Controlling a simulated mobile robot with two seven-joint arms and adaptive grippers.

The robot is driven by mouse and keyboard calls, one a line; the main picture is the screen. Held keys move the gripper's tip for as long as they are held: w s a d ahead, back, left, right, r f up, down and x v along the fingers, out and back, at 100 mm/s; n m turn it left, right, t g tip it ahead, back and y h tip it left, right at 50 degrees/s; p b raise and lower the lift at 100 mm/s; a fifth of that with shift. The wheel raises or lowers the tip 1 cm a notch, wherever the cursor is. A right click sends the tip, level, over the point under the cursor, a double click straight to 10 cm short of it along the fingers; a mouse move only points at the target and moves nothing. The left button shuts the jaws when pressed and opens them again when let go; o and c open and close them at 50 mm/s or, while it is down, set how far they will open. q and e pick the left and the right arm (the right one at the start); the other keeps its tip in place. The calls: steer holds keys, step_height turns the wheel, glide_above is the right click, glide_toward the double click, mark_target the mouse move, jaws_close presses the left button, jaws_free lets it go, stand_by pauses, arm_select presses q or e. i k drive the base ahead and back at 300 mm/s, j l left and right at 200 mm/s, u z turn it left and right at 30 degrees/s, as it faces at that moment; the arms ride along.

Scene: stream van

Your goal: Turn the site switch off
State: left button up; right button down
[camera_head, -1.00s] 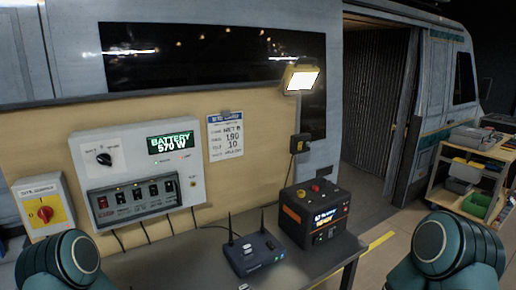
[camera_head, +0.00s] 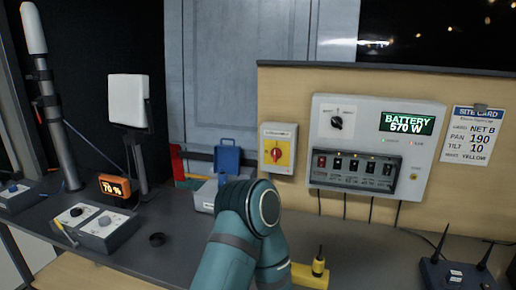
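A white control panel (camera_head: 376,152) is mounted on the tan board at the right. It has a black rotary knob (camera_head: 336,122), a green display (camera_head: 407,123) reading BATTERY 570 W, and a row of rocker switches (camera_head: 355,167), the leftmost one red. Their labels are too small to read, so I cannot tell which is the site switch. Left of the panel is a grey box (camera_head: 278,134) with a red rotary handle (camera_head: 276,154) on a yellow plate. A teal arm of mine rises at bottom centre, below and left of that box. Neither gripper shows.
On the dark bench (camera_head: 165,255) are a blue case (camera_head: 228,158), an orange display (camera_head: 114,187) reading 70 %, grey control boxes (camera_head: 101,230), a yellow item (camera_head: 311,273) and a router (camera_head: 456,274). A white flat antenna (camera_head: 128,100) and a tall mast (camera_head: 52,110) stand at left.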

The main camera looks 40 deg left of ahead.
mark_target(276, 154)
steer(key=u, duration=1.1)
steer(key=k+l+z, duration=0.1)
steer(key=z, duration=0.4)
